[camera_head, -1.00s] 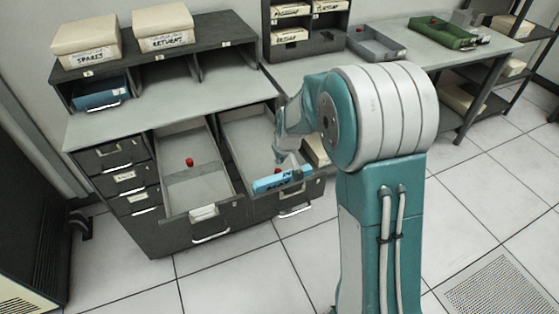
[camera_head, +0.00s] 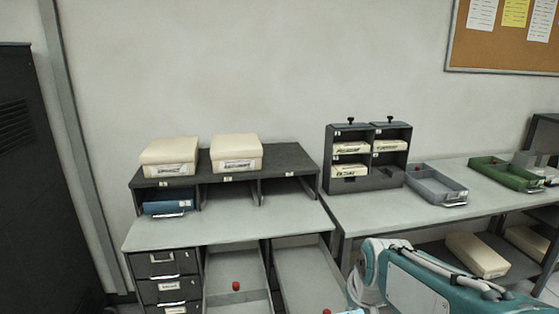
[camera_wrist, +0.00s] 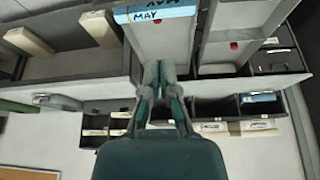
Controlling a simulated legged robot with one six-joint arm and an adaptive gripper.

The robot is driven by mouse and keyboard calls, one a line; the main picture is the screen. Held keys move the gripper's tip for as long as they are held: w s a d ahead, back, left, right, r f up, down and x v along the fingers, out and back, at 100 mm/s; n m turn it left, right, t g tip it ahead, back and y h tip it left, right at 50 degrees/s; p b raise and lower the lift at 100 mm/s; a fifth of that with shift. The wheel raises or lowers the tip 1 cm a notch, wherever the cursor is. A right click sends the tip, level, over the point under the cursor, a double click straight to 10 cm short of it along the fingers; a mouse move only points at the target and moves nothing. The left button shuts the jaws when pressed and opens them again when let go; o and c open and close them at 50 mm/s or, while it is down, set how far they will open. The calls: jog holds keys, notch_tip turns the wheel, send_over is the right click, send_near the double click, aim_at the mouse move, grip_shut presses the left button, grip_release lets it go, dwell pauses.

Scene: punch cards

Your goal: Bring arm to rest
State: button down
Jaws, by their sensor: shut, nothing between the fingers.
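My gripper (camera_wrist: 160,72) shows in the wrist view with its two fingers together and nothing between them. It is in front of an open drawer (camera_wrist: 168,48), apart from the blue box marked MAY (camera_wrist: 155,14) at the top of that view. In the head view, only a sliver of blue shows at the bottom edge, near the right-hand open drawer (camera_head: 305,270). My teal arm (camera_head: 415,285) lies across the lower right of the head view, partly cut off by the frame. The gripper itself cannot be made out there.
A second open drawer (camera_head: 222,275) holds a red knob (camera_head: 236,286). The desk hutch (camera_head: 290,160) carries two cream boxes (camera_head: 170,155). A pigeonhole rack (camera_head: 367,155), grey tray (camera_head: 437,185) and green tray (camera_head: 505,172) stand on the right-hand table.

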jog(key=s+r+m, duration=0.1)
jog(key=s+r, duration=0.2)
jog(key=s, duration=1.3)
jog(key=shift+d+r+t+h, duration=0.3)
jog(key=shift+d+r+t, duration=0.1)
jog(key=shift+d, duration=0.05)
